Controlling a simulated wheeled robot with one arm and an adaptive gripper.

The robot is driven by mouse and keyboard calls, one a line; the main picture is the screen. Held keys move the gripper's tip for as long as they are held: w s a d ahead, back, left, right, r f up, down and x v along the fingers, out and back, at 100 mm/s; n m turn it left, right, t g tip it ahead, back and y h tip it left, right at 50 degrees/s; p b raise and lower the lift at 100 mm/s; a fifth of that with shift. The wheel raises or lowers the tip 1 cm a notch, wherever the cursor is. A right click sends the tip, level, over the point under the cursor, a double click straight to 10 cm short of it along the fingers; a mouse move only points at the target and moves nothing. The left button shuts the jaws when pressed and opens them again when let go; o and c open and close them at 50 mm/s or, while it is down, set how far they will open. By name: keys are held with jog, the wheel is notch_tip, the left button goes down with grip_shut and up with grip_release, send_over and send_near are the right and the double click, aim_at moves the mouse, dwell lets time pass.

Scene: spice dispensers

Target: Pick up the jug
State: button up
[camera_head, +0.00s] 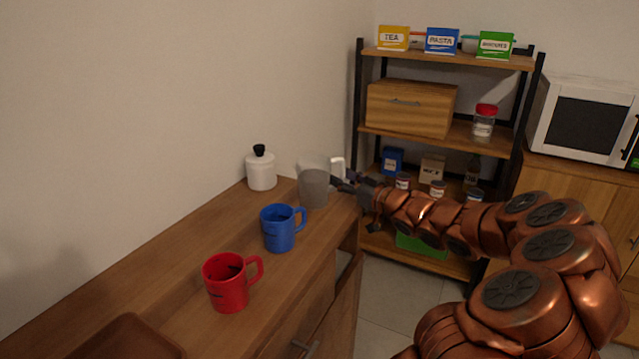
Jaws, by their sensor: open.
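The jug (314,187) looks like a grey, partly clear vessel and stands upright on the wooden counter near its far end. A pale handle (338,168) shows on its right side. My gripper (345,184) is at the jug's right, close to the handle, with its dark fingers pointing left. The fingers are open. They are small in this view, and I cannot tell whether they touch the handle or lie around it.
A white jar (261,170) with a black knob stands left of the jug. A blue mug (279,229) and a red mug (228,283) stand nearer on the counter. A wooden tray (125,338) is at the front. A shelf unit (450,136) stands behind my arm.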

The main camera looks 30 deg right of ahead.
jog(key=shift+w, duration=0.2)
grip_shut()
dwell(0.3)
dwell(0.4)
